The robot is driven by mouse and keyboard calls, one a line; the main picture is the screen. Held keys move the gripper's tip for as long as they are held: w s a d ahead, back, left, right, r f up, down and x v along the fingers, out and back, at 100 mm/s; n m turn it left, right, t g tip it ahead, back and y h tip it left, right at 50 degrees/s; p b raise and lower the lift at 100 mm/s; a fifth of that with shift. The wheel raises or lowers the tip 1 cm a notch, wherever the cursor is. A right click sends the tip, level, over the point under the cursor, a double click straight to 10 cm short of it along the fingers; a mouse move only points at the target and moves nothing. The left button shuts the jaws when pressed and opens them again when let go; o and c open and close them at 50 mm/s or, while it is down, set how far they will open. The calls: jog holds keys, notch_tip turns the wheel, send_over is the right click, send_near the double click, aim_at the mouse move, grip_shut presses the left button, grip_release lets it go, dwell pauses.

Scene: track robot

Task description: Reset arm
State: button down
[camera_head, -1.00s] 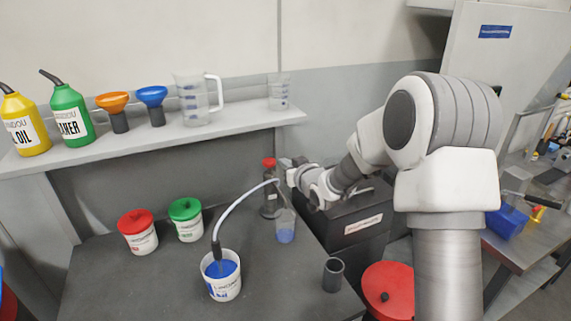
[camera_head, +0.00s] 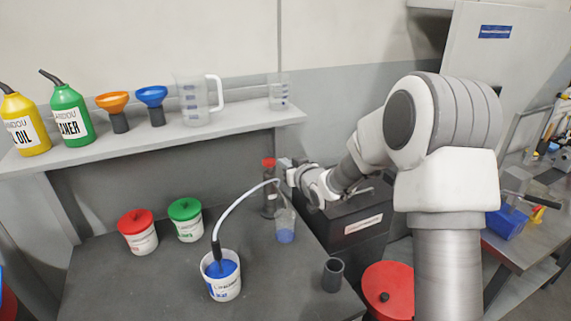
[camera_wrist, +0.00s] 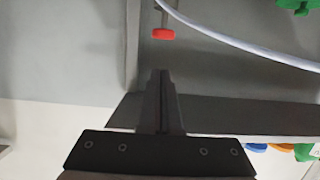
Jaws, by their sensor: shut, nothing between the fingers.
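My gripper (camera_wrist: 161,75) is shut and empty, its fingertips together in the wrist view. In the head view my gripper (camera_head: 284,166) is at the left end of my arm, above the right side of the bench, close to a red-capped bottle (camera_head: 269,190). The bottle's red cap (camera_wrist: 163,34) shows beyond my fingertips in the wrist view. The exact gap between my gripper and the hose is hard to tell.
Red-lidded (camera_head: 140,240) and green-lidded (camera_head: 187,226) tubs and a small dark cup (camera_head: 333,275) stand on the bench (camera_head: 170,290). A shelf (camera_head: 150,141) above holds bottles, funnels and jugs. A dark box (camera_head: 352,215) lies beneath my arm.

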dwell(0.5)
jog(key=s+d+r+m+g+h, duration=0.1)
jog(key=s+d+r+g+h, duration=0.15)
jog(key=s+d+r, duration=0.4)
jog(key=s+d+r+m+g+h, duration=0.1)
jog(key=s+d+r+h, duration=0.2)
jog(key=s, duration=0.7)
jog(key=s+d+m+g, duration=0.1)
jog(key=s+g, duration=0.1)
jog(key=s, duration=1.1)
jog(key=s+d+f+m+g, duration=0.1)
jog(key=s+g, duration=0.2)
jog(key=s, duration=1)
jog(key=shift+d+m, duration=0.3)
jog(key=shift+d, duration=0.1)
jog(key=shift+h, duration=0.25)
